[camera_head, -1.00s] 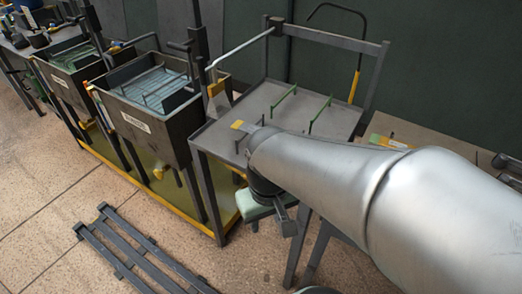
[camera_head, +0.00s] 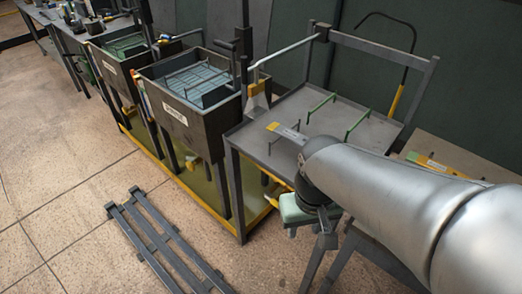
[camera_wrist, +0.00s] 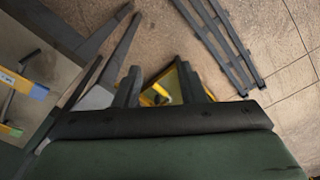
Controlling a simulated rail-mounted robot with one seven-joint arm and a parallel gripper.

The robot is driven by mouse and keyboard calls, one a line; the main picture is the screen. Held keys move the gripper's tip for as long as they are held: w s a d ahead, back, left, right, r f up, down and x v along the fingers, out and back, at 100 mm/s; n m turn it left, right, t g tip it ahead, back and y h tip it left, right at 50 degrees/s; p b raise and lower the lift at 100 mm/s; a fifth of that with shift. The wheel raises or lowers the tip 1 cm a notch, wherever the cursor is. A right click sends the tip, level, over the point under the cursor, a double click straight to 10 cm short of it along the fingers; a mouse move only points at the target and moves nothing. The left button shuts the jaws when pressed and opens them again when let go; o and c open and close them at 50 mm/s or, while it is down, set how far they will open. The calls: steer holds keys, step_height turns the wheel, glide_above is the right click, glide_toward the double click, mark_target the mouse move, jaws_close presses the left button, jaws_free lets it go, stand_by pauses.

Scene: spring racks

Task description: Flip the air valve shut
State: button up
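In the wrist view my gripper (camera_wrist: 158,80) has its two dark fingers spread apart with nothing held between them. Beyond the gap is a yellow-edged surface, with a small pale and yellow part (camera_wrist: 158,97) on it that may be the air valve; its lever position is too small to tell. In the head view the green gripper body (camera_head: 300,209) hangs beside the front edge of the grey table, below its top. A small yellow part (camera_head: 272,198) shows just left of it, partly hidden. Another yellow fitting (camera_head: 190,163) sits under the nearer tank.
The grey table (camera_head: 262,150) carries green rods and a yellow-ended plate (camera_head: 287,131). Dark tanks (camera_head: 182,117) stand on a yellow-edged frame to the left. A slatted dark rack (camera_head: 165,240) lies on the floor. The floor at left is clear.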

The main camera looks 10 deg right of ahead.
steer(key=shift+w+a, duration=0.15)
steer(key=c, duration=0.5)
steer(key=w+a+f+t+y, duration=0.1)
steer(key=w+a, duration=0.2)
steer(key=w+a+f+m+t+y+b, duration=0.1)
steer(key=w+a+f, duration=0.1)
steer(key=w+a, duration=0.1)
steer(key=w+a+f+t+y+b, duration=0.1)
steer(key=w+a, duration=0.2)
steer(key=w, duration=0.1)
steer(key=shift+w+a+f+m, duration=0.2)
steer(key=shift+w+a+m, duration=0.1)
steer(key=shift+w+a, duration=0.1)
jaws_close()
steer(key=w+a+f+m+t+h+b, duration=0.2)
steer(key=w+f+m+t+h+b, duration=0.15)
steer(key=w+f+m, duration=0.45)
steer(key=s+d+f+m+h, duration=0.1)
steer(key=d+f+h, duration=0.3)
steer(key=h, duration=0.4)
steer(key=shift+d+f+b, duration=0.35)
steer(key=shift+f+b, duration=0.05)
steer(key=shift+f, duration=0.15)
steer(key=shift+s, duration=0.1)
